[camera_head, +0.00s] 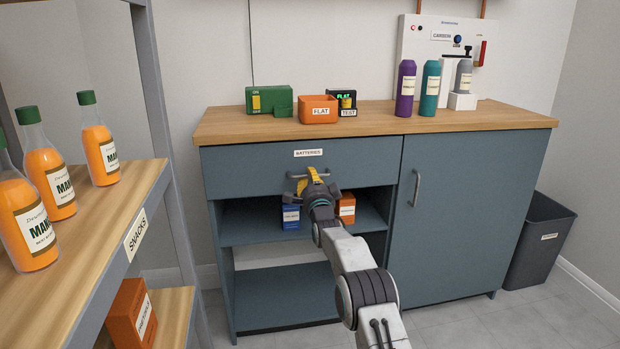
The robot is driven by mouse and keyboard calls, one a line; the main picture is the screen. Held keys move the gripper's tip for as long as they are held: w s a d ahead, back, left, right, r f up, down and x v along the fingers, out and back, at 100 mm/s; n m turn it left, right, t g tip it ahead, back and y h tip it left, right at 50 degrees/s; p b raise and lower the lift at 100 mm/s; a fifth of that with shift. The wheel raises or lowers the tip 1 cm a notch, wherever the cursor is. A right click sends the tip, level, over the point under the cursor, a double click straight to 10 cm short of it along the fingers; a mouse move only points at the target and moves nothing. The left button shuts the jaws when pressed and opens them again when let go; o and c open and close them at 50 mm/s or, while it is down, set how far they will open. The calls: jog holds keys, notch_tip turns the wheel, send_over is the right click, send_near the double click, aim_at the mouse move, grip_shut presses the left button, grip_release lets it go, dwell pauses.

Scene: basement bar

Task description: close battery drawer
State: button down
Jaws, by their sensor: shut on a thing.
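The battery drawer (360,156) is the blue-grey front labelled "BATTERIES" (308,153) under the left part of the wooden counter. Its front appears roughly in line with the cabinet face, though I cannot tell whether a small gap is left. My gripper (309,178), with yellow fingers, is at the drawer's handle (296,175) and is shut on it. The gripper hides most of the handle.
The counter (480,119) holds a green box (269,100), an orange "FLAT" bin (318,109), a black "TEST" device (347,103) and several bottles. Small boxes sit on the open shelf below. A snack shelf (150,190) stands close on the left; a bin (541,240) is right.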

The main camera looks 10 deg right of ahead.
jog(key=c, duration=1.1)
grip_release()
jog(key=shift+s, duration=0.1)
jog(key=shift+s+f, duration=0.4)
jog(key=shift+s, duration=1.5)
jog(key=shift+s+f, duration=0.45)
jog(key=shift+s, duration=1.5)
jog(key=shift+s+f, duration=0.4)
jog(key=shift+s, duration=1.5)
jog(key=s+r+n+g+p, duration=0.3)
jog(key=s+r+n+p, duration=0.1)
jog(key=s+r+p, duration=0.4)
jog(key=s+r+n+g+p, duration=0.35)
jog(key=s+r+p, duration=0.35)
jog(key=r, duration=0.4)
jog(key=s+r+n+g+p, duration=0.3)
jog(key=s+p, duration=0.4)
jog(key=s, duration=0.5)
jog(key=s+r+n+g+p, duration=0.4)
jog(key=s+p, duration=0.3)
jog(key=s, duration=0.5)
jog(key=s+r+n+g+p, duration=0.3)
jog(key=s+p, duration=0.4)
jog(key=s, duration=0.6)
jog(key=shift+r+n, duration=0.25)
jog(key=shift+r, duration=0.55)
